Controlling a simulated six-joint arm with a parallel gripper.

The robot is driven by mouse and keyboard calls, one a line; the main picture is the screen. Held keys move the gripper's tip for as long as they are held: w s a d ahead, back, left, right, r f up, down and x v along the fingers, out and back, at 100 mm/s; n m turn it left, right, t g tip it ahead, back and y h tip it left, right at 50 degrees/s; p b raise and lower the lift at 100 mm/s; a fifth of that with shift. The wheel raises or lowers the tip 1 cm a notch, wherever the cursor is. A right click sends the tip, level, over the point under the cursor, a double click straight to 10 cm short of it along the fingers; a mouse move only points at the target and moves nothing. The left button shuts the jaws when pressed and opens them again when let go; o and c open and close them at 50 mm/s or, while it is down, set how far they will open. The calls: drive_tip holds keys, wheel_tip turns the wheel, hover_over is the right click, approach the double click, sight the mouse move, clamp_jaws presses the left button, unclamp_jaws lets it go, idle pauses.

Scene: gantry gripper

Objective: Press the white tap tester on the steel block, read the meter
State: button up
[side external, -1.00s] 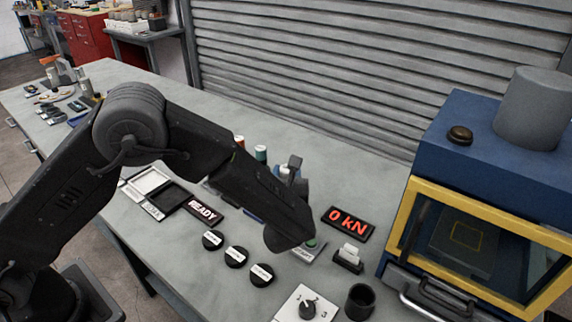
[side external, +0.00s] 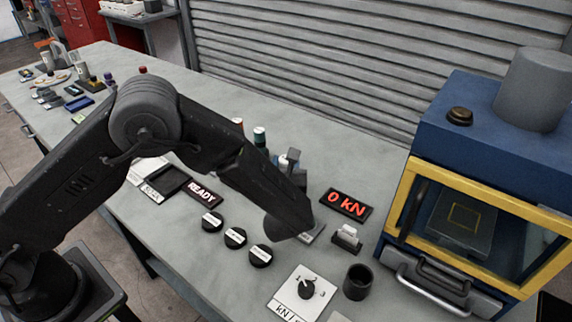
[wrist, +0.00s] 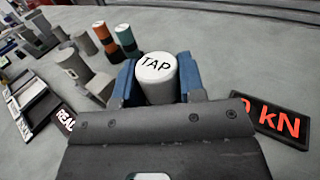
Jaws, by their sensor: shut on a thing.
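The white tap tester (wrist: 157,72) is a short white cylinder with TAP on its top, in the middle of the wrist view. My gripper (wrist: 157,86) is shut on it, with a blue finger pad on each side. In the side external view my gripper (side external: 289,172) is partly behind my dark wrist, and the tester's lower end is hidden. I cannot make out the steel block or tell whether the tester touches it. A display (side external: 346,204) reads 0 kN in red. Another display (side external: 201,191) reads READY in white.
Orange-banded (wrist: 104,38) and green-banded (wrist: 126,40) cylinders stand left of the tester. Several round black labelled buttons (side external: 235,238), a numbered dial (side external: 306,289) and a dark cup (side external: 358,282) are in front. A blue machine with a yellow-framed window (side external: 410,172) stands at right.

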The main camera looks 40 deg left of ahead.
drive_tip(key=shift+f, duration=0.6)
idle(1.0)
drive_tip(key=shift+r, duration=3.6)
